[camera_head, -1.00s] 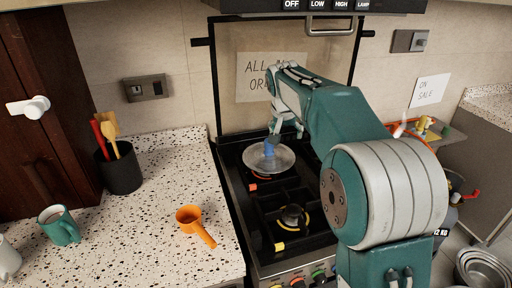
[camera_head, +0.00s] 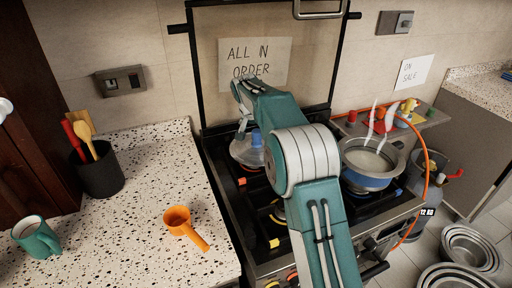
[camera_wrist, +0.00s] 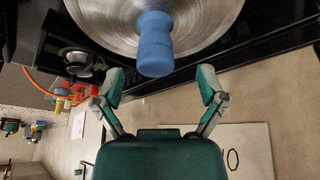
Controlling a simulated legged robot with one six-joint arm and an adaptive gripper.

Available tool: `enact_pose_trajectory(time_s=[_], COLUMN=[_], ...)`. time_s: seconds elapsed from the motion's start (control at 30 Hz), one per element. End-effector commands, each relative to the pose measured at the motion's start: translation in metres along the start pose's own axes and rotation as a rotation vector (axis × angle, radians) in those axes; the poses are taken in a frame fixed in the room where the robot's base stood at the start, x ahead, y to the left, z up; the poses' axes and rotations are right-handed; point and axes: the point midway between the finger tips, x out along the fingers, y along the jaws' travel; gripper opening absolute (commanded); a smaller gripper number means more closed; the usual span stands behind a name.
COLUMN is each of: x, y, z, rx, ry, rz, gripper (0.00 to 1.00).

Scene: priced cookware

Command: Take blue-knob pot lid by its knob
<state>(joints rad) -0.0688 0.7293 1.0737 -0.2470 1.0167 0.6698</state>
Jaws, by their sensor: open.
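The pot lid (camera_head: 240,154) lies over the back left burner of the stove, a shiny metal disc with a blue knob (camera_head: 257,139) on top. My arm partly covers it in the head view. In the wrist view the knob (camera_wrist: 155,44) stands out from the lid (camera_wrist: 110,22), large and near the top middle. My gripper (camera_wrist: 162,84) is open, its two fingers apart to either side and below the knob, with nothing between them. The knob lies in line with the gap, just past the fingertips. I see no contact.
A steaming pot (camera_head: 369,164) sits on the right burner, close to my arm. The glass stove cover (camera_head: 268,90) stands upright behind the lid. An orange scoop (camera_head: 184,226) and a utensil cup (camera_head: 98,170) are on the left counter.

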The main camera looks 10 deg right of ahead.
Motion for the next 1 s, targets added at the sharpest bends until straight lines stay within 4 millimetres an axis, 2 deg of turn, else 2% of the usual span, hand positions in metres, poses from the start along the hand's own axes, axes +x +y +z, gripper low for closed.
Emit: enact_pose_trajectory(time_s=[0.3, 0.53, 0.57, 0.6, 0.67, 0.7, 0.77, 1.0], x=[0.045, 0.047, 0.047, 0.047, 0.047, 0.047, 0.047, 0.048], y=[0.003, 0.002, 0.002, 0.002, 0.002, 0.002, 0.002, 0.002], z=[0.0, 0.0, 0.0, 0.0, 0.0, 0.0, 0.0, 0.0], rx=[0.0, -0.001, -0.001, -0.001, -0.001, -0.001, -0.001, -0.001], ry=[-0.001, 0.002, 0.002, 0.002, 0.002, 0.002, 0.001, 0.0], rz=[-0.001, -0.003, -0.003, -0.003, -0.002, -0.002, -0.002, -0.002], gripper=[0.91, 0.91, 0.87, 0.69, 0.42, 0.24, 0.0, 0.0])
